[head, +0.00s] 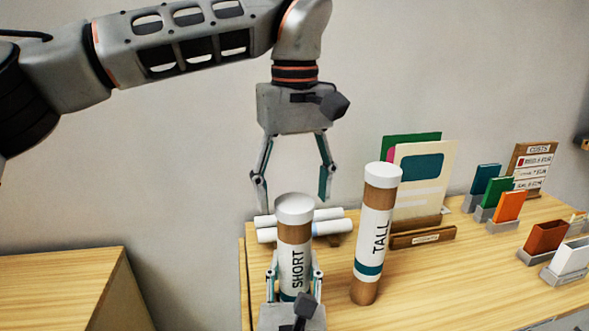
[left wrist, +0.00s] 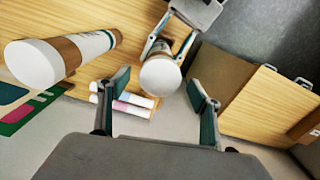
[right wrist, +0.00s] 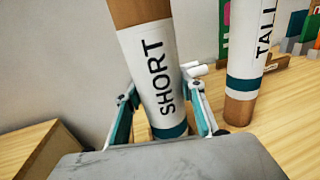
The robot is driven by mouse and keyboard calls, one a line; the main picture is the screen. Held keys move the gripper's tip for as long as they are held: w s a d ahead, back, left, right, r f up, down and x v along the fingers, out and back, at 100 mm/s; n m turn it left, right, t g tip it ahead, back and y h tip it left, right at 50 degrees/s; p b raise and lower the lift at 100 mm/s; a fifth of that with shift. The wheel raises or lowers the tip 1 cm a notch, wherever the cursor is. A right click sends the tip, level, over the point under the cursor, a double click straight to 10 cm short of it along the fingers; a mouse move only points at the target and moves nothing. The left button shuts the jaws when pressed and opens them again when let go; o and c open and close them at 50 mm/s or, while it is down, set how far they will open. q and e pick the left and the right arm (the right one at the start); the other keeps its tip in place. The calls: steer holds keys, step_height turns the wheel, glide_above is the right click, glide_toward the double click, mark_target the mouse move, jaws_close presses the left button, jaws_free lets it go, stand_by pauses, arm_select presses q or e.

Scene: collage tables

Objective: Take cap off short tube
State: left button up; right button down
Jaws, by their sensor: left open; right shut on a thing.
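The short tube (head: 295,260) stands upright near the table's left end, with a white cap (head: 295,208) on its top. Its SHORT label fills the right wrist view (right wrist: 162,80). My right gripper (head: 294,272) is shut on the short tube's lower body, with one finger on each side. My left gripper (head: 292,198) is open and points down above and behind the cap in the head view. In the left wrist view the cap (left wrist: 160,77) lies ahead, between and beyond the open fingers (left wrist: 160,98), and nothing is held.
The tall tube (head: 375,235) stands just right of the short one, with its own white cap (head: 383,174). White rolls (head: 335,227) lie on a rack behind. Boards (head: 425,180) and several card holders (head: 510,207) stand to the right. Another wooden surface (head: 60,290) is at left.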

mark_target(295, 202)
arm_select(q)
steer(key=shift+f, duration=0.35)
steer(key=shift+c, duration=0.3)
steer(key=c, duration=1.3)
steer(key=shift+o, duration=0.2)
steer(key=shift+r, duration=0.3)
steer(key=shift+r, duration=0.75)
steer(key=shift+r, duration=0.15)
steer(key=shift+r, duration=1.95)
arm_select(e)
steer(key=c, duration=1.2)
jaws_free()
